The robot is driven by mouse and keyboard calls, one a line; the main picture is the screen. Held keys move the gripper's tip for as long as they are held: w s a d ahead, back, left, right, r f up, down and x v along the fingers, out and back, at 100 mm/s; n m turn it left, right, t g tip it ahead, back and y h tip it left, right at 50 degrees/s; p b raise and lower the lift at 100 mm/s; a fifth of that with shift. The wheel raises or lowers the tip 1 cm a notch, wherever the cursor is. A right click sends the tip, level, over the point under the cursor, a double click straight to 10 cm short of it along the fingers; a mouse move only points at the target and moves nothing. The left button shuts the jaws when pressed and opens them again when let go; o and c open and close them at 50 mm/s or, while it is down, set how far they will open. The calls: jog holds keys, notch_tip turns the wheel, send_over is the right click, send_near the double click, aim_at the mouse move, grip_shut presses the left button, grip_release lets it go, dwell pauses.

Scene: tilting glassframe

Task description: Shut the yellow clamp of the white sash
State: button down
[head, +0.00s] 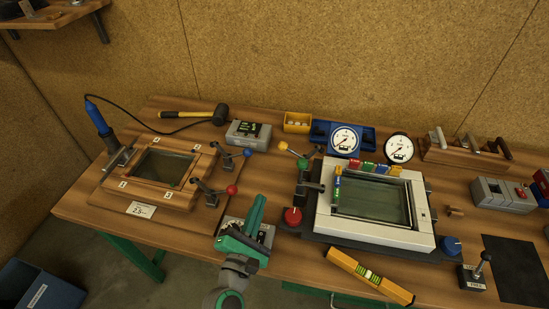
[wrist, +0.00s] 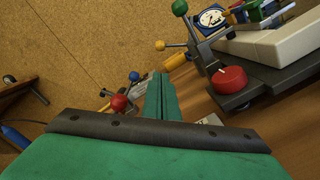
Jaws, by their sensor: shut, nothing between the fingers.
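The white sash (head: 376,238) is a white frame around a dark glass pane, on a dark base at the right of the bench. Its yellow clamp (head: 283,146) has a yellow ball on a lever that points up and left, outward from the frame. The yellow ball also shows in the wrist view (wrist: 160,45). A green-ball clamp (head: 302,164) sits just below it at the frame's left side. My green gripper (head: 260,200) is shut and empty, in front and left of the sash, apart from the clamp. Its fingertips show in the wrist view (wrist: 161,78).
A wooden sash (head: 112,184) lies at left, with blue-ball (head: 248,153) and red-ball (head: 232,190) clamps. A red knob (head: 292,216) stands near the white sash's front-left corner. A yellow level (head: 368,276) lies in front. Gauges (head: 399,148) stand behind.

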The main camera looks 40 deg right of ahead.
jog(key=x, duration=1.7)
jog(key=shift+w, duration=0.25)
jog(key=shift+r, duration=0.1)
